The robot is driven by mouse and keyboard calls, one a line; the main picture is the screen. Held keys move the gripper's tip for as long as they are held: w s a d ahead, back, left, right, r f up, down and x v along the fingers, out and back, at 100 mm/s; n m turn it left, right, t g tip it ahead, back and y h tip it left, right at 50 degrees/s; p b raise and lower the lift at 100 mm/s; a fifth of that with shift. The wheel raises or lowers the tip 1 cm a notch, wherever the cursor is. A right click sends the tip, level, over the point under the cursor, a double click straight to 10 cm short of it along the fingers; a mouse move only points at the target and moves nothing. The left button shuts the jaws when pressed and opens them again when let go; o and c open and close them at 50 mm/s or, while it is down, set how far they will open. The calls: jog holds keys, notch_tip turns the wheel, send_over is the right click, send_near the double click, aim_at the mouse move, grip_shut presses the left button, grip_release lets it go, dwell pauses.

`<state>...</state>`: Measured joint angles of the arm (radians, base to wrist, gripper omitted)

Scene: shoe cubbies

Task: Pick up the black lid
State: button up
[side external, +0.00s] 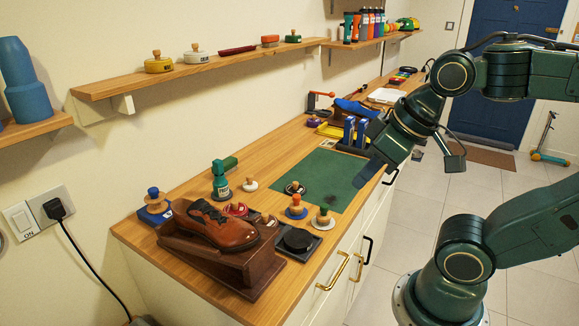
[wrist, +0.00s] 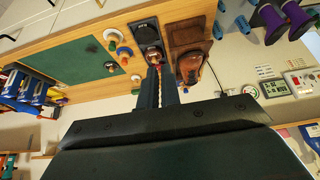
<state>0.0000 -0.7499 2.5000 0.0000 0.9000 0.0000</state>
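A brown shoe (side external: 217,226) rests on a wooden stand (side external: 222,265) beside the tray. A green mat (side external: 322,178) has mostly free room. A wall shelf (side external: 200,68) runs above the counter.

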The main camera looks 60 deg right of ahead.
jog(key=o, duration=0.7)
jog(key=w+d+n+g+y, duration=0.1)
jog(key=w+d+n, duration=0.1)
jog(key=w+d, duration=0.5)
jog(key=w+d+n+g, duration=0.1)
jog(key=w+d+n, duration=0.2)
jog(key=w, duration=0.8)
jog(key=w+d+f+n+y, duration=0.1)
jog(key=w+d+f+n, duration=0.15)
jog(key=d+f, duration=0.55)
jog(key=w+d+f+n+y, duration=0.15)
jog(key=w+d+f, duration=0.25)
jog(key=d, duration=0.8)
send_near(295, 186)
jog(key=shift+w+a+f, duration=0.1)
jog(key=shift+w+f, duration=0.25)
jog(key=shift+f, duration=0.25)
jog(key=shift+w+a+f, duration=0.1)
jog(key=shift+w+f, duration=0.25)
jog(key=shift+f, duration=0.3)
jog(key=shift+f, duration=0.1)
